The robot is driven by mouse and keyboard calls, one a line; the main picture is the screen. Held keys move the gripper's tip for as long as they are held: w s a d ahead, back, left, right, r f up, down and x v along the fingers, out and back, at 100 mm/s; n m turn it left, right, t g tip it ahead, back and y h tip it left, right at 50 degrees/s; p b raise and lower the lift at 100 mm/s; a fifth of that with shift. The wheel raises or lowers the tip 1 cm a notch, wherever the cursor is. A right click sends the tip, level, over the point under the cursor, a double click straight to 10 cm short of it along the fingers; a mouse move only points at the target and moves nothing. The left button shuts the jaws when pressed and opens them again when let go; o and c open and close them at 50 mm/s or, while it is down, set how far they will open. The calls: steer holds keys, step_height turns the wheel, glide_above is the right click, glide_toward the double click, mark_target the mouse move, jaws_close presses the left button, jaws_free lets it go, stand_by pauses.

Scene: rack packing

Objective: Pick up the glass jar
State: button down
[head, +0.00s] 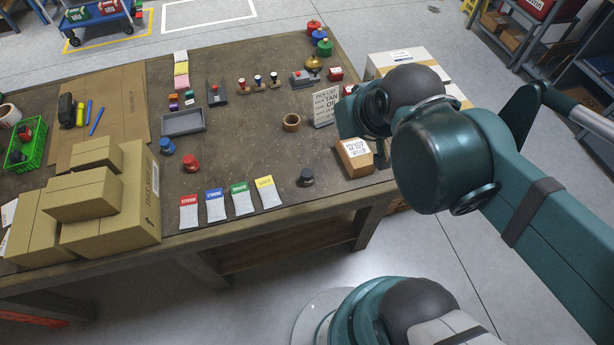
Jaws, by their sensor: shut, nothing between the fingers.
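I cannot make out a clear glass jar in the head view. Small round pots with a red lid (313,27), a blue lid (318,36) and a green lid (324,47) stand at the table's far right corner; whether any is glass is too small to tell. My gripper (381,158) shows only as a small dark part below my wrist, mostly hidden by my arm. It is shut and empty, close to the right of a small cardboard box (354,158) at the table's right edge.
A white sign (325,105) stands behind the small box. Stacked cartons (148,195) fill the left front. The table's middle is fairly clear.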

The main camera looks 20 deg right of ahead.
steer(key=c, duration=3.1)
jaws_free()
steer(key=shift+c, duration=0.2)
steer(key=o, duration=1.3)
steer(key=shift+o, duration=0.2)
steer(key=n+g, duration=0.7)
steer(key=n, duration=0.9)
glide_above(307, 172)
steer(key=f, duration=1.8)
steer(key=shift+d+f, duration=0.25)
steer(key=shift+d, duration=0.05)
steer(key=shift+a+f+n, duration=0.25)
steer(key=shift+f+n, duration=0.25)
steer(key=shift+f, duration=0.55)
